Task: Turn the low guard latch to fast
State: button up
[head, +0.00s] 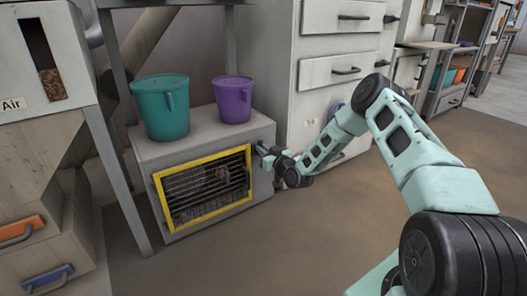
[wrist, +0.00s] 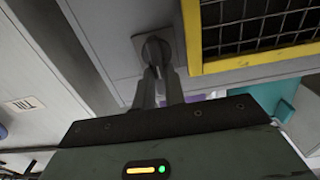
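The low guard (head: 203,187) is a yellow-framed wire mesh on the front of a grey cabinet. Its yellow frame also shows in the wrist view (wrist: 252,61). The guard latch (wrist: 152,47) is a round grey knob on a square plate beside the frame. My gripper (wrist: 158,74) reaches to the knob with its two fingers close together, one on each side of the knob's grip. It looks shut on the latch; the fingertips partly hide the grip. In the head view my gripper (head: 264,151) is at the cabinet's right front edge, and the latch is hidden there.
A teal bucket (head: 161,108) and a purple bucket (head: 232,99) stand on the cabinet top (head: 200,128). A grey drawer unit (head: 338,42) stands close behind my gripper. A metal leg (head: 117,182) stands left of the cabinet. The floor (head: 250,255) in front is clear.

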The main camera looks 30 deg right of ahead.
grip_shut()
jog(key=shift+a, duration=0.1)
jog(key=n+p, duration=0.1)
jog(key=n, duration=0.1)
jog(key=n+p, duration=0.1)
jog(key=shift+a+r+n, duration=0.1)
jog(key=shift+a+n, duration=0.2)
jog(key=shift+n, duration=0.1)
jog(key=n+p, duration=0.1)
jog(key=n, duration=0.3)
jog(key=n+p, duration=0.1)
jog(key=n, duration=0.1)
jog(key=shift+a+f+p, duration=0.35)
jog(key=shift+a+f, duration=0.05)
jog(key=n, duration=0.2)
jog(key=n+p, duration=0.1)
jog(key=n, duration=0.1)
jog(key=shift+a+f+n, duration=0.15)
jog(key=shift+f+n, duration=0.15)
jog(key=shift+f, duration=0.05)
jog(key=shift+f+n, duration=0.15)
jog(key=shift+n, duration=0.75)
jog(key=shift+f+n, duration=0.15)
jog(key=shift+n, duration=0.75)
jog(key=o, duration=0.6)
grip_release()
